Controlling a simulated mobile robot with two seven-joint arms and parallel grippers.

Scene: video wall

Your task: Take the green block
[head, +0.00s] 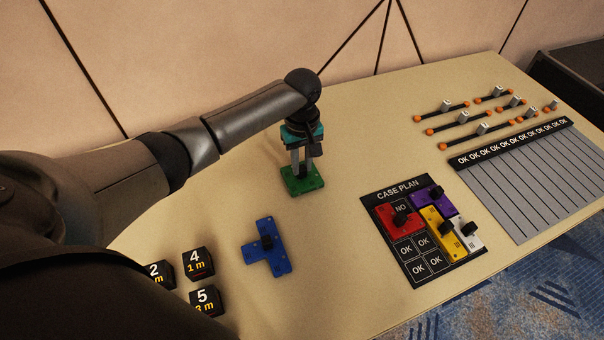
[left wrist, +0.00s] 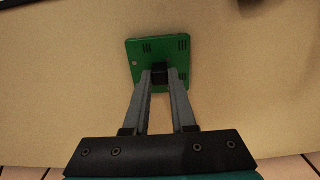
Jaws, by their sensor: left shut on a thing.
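The green block (head: 302,181) is a flat square piece with a black knob on top, near the far side of the table. My left gripper (head: 301,172) comes down over it from above, its fingers shut on the knob. The left wrist view also shows the green block (left wrist: 158,48), with the two fingertips (left wrist: 163,76) on either side of the black knob. The block appears to be on or very close to the tabletop; I cannot tell if there is a gap. My right gripper is not in view.
A blue T-shaped block (head: 265,247) lies nearer me. The CASE PLAN board (head: 413,269) at right holds red, purple, yellow and white blocks. Numbered black cubes (head: 197,263) stand at lower left. Slider rails (head: 447,110) and a grey striped panel (head: 520,190) lie far right.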

